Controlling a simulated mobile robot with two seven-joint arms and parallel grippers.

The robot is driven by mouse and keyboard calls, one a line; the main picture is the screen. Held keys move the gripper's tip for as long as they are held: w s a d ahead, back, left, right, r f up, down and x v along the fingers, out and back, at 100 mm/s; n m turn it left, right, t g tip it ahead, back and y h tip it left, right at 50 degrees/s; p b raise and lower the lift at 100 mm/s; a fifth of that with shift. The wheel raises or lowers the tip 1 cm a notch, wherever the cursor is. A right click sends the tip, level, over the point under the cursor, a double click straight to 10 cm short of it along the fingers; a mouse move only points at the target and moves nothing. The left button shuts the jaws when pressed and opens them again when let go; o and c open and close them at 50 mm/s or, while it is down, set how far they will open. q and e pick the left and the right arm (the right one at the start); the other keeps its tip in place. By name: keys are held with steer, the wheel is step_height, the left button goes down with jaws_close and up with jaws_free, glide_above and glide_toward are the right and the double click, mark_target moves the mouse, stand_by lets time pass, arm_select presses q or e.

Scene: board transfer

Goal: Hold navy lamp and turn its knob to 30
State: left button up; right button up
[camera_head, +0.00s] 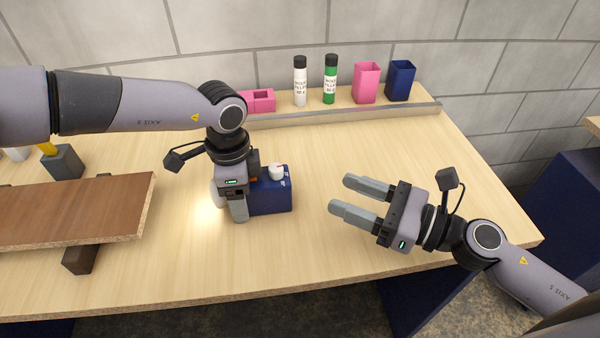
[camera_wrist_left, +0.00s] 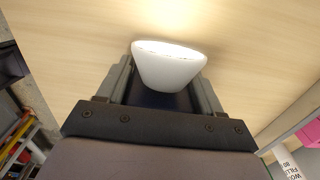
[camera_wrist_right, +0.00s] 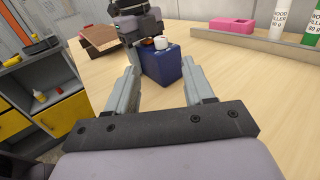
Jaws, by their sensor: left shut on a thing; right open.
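The navy lamp (camera_head: 270,197) stands on the table, a box-shaped body with a white knob (camera_head: 277,172) on top. Its white shade (camera_wrist_left: 168,66) glows in the left wrist view and lights the wood to the left. My left gripper (camera_head: 238,208) points down and is shut on the lamp; the arm hides part of the body. My right gripper (camera_head: 345,198) is open and empty, to the right of the lamp and apart from it. The right wrist view shows the lamp (camera_wrist_right: 162,66) and knob (camera_wrist_right: 161,43) beyond the open fingers. The knob's setting is too small to read.
A back shelf (camera_head: 345,110) holds a pink holder (camera_head: 259,101), a white bottle (camera_head: 300,85), a green bottle (camera_head: 330,82), a pink cup (camera_head: 367,84) and a navy cup (camera_head: 400,82). A brown board (camera_head: 70,212) lies on supports at left. The table right of the lamp is clear.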

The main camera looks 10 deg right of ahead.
mark_target(282, 170)
steer(key=shift+x, duration=5.9)
jaws_close()
